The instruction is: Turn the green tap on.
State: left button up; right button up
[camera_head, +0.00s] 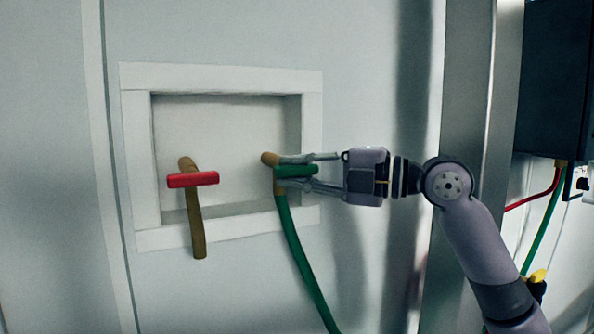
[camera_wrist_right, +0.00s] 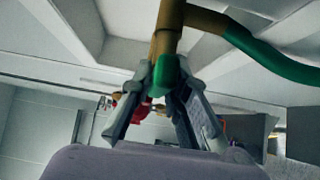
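The green tap (camera_head: 296,170) has a short green bar handle on a brass spout, at the right side of a recessed wall box. My right gripper (camera_head: 282,168) comes in from the right, with one finger above the handle and one below it. In the right wrist view the green tap (camera_wrist_right: 165,76) lies between the two fingers (camera_wrist_right: 166,82), whose tips close in on its sides. They appear to touch it, though the contact is partly hidden. The green hose (camera_head: 297,245) hangs from the spout. My left gripper is out of view.
A red-handled tap (camera_head: 193,180) with a brass spout is at the left of the box. The white box frame (camera_head: 220,77) stands out from the wall. A metal post (camera_head: 465,90) and dark cabinet (camera_head: 553,80) are at the right.

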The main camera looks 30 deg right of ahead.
grip_shut()
jog(key=shift+f, duration=0.1)
